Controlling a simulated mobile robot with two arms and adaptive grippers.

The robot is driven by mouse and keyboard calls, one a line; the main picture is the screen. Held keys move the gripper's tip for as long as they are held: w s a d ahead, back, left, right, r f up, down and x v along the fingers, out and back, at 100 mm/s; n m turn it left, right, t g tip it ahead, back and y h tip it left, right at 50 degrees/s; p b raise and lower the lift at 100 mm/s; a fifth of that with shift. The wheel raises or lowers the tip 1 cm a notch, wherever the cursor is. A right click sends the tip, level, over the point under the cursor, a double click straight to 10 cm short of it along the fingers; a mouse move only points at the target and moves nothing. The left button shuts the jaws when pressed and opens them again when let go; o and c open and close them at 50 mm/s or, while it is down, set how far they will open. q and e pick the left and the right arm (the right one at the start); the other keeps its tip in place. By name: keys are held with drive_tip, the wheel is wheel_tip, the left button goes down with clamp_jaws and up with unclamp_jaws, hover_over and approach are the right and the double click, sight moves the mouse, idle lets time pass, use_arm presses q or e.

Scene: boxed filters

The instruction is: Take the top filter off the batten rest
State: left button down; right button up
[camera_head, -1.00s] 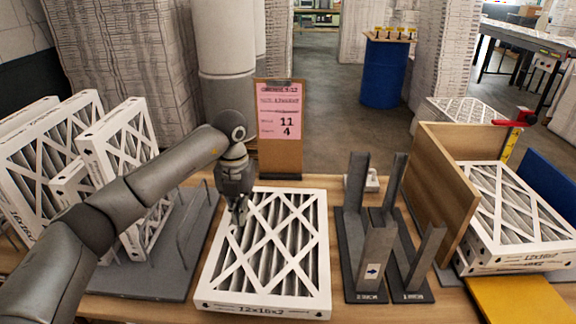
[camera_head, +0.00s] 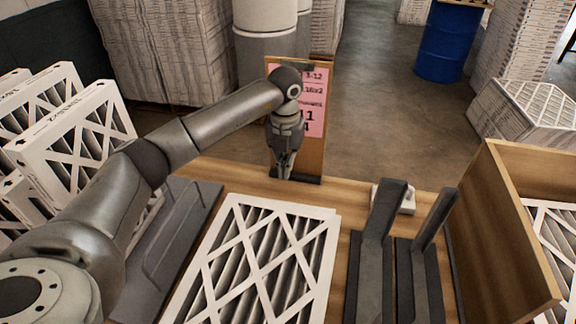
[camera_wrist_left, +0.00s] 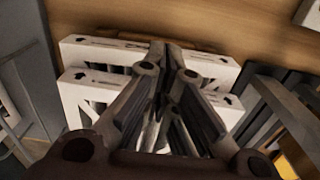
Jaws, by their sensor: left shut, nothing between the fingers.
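A white-framed pleated filter (camera_head: 262,262) lies flat on the table in the middle of the head view, its near end cut off. A second white edge shows just beside its far right corner, so another filter seems to lie beneath. The left wrist view shows two parallel white frame edges, one nearer (camera_wrist_left: 90,83) and one farther (camera_wrist_left: 100,48). My left gripper (camera_head: 284,174) is shut and empty, pointing down beyond the filter's far end, apart from it in the head view. Its fingers also show in the left wrist view (camera_wrist_left: 170,60). Any battens are hidden.
A clipboard with a pink sheet (camera_head: 316,105) stands right behind the gripper. Dark upright holders (camera_head: 388,240) stand right of the filter, with a wooden bin (camera_head: 500,220) beyond.

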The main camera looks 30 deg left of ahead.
sight(283, 202)
use_arm(q)
drive_tip(key=s+f+p, duration=0.1)
drive_tip(key=f, duration=0.1)
drive_tip(key=f+p, duration=0.1)
drive_tip(key=f, duration=0.2)
drive_tip(key=s+f+p, duration=0.1)
drive_tip(key=f, duration=0.1)
drive_tip(key=shift+s+d+f, duration=0.25)
drive_tip(key=shift+s+d, duration=0.05)
drive_tip(key=shift+s+d+p, duration=0.1)
drive_tip(key=shift+s+p, duration=0.4)
drive_tip(key=shift+f, duration=0.15)
drive_tip(key=shift+s, duration=0.1)
